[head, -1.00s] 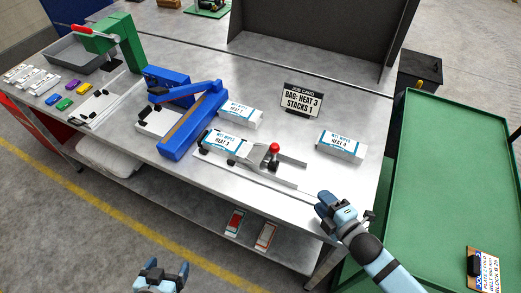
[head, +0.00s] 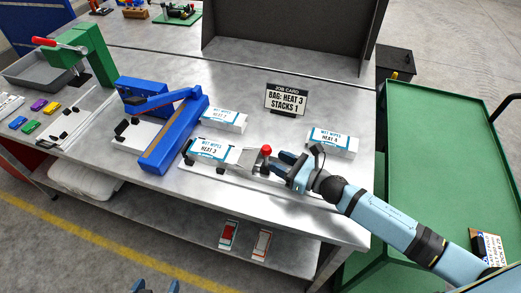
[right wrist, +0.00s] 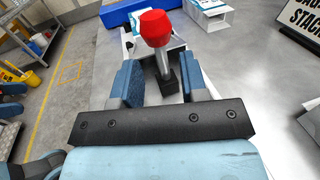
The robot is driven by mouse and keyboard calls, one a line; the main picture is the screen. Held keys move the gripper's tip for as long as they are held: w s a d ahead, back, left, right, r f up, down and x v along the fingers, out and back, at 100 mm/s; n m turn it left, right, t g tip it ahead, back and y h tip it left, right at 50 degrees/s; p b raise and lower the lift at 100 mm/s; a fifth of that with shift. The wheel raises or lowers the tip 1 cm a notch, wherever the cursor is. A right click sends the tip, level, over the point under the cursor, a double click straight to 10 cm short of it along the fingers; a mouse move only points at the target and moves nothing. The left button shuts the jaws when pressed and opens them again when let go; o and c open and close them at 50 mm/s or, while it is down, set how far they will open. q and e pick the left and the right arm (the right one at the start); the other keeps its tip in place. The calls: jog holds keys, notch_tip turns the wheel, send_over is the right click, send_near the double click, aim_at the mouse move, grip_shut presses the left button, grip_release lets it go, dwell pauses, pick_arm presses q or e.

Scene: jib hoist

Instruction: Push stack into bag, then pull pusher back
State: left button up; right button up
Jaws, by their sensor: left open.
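The wet wipes stack marked HEAT 3 (head: 213,151) lies in the guide on the bench, just right of the blue sealer (head: 172,142). The pusher, with its red-knobbed handle (head: 266,150), stands just right of that stack. My right gripper (head: 277,160) is open at the handle. A white flat piece (head: 135,135) left of the sealer may be the bag; I cannot tell. My left gripper (head: 155,287) is open, barely showing at the bottom edge.
The HEAT 4 stack (head: 332,143) and another wipes stack (head: 224,119) lie near the guide. The job card (head: 286,100) reads BAG: HEAT 3, STACKS 1. A green press (head: 85,55) stands at left, a green cart (head: 440,150) at right.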

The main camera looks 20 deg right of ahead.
jog(key=p+x, duration=0.1)
jog(key=x, duration=0.5)
jog(key=shift+w+a, duration=0.3)
grip_shut()
jog(key=s+d+b, duration=0.2)
jog(key=s+d, duration=0.2)
jog(key=d, duration=0.2)
jog(key=s+d+b, duration=0.2)
jog(key=s+d, duration=0.2)
jog(key=d, duration=0.2)
jog(key=s+d+b, duration=0.2)
jog(key=s+d, duration=0.2)
jog(key=d, duration=0.2)
jog(key=shift+s+d+f+b, duration=0.1)
jog(key=shift+s+d+b, duration=0.25)
jog(key=shift+s+d, duration=0.15)
jog(key=shift+d, duration=0.1)
jog(key=shift+d, duration=0.1)
